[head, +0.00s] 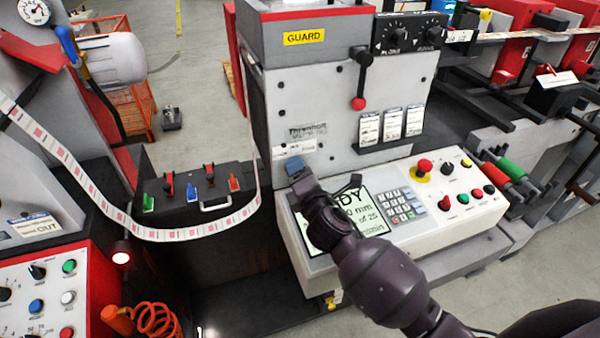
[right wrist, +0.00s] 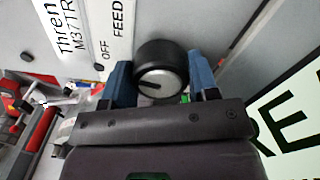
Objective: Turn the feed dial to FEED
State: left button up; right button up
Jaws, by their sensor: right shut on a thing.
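The feed dial (right wrist: 160,70) is a round black knob with a grey face, seen in the right wrist view. A dark pointer line on its face points to the left of that picture, roughly towards OFF rather than FEED. The words OFF and FEED are printed on a white label (right wrist: 118,35) beside it. My right gripper (right wrist: 160,82) is shut on the dial, one blue finger on each side. In the head view the right gripper (head: 294,166) is at the machine's grey front panel and hides the dial. My left gripper is not in view.
Below the panel is a sloped console with a READY screen (head: 366,218), a keypad (head: 402,205) and a red emergency button (head: 425,166). A red-knobbed lever (head: 358,103) hangs above. A label web (head: 150,234) loops to the left of my right arm.

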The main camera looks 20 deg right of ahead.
jog(key=m, duration=0.5)
jog(key=shift+m, duration=0.3)
jog(key=shift+f, duration=0.1)
dwell(0.4)
jog(key=o, duration=0.9)
jog(key=shift+s, duration=0.1)
jog(key=shift+s, duration=0.3)
jog(key=s, duration=0.9)
jog(key=shift+d, duration=0.15)
jog(key=shift+s, duration=0.45)
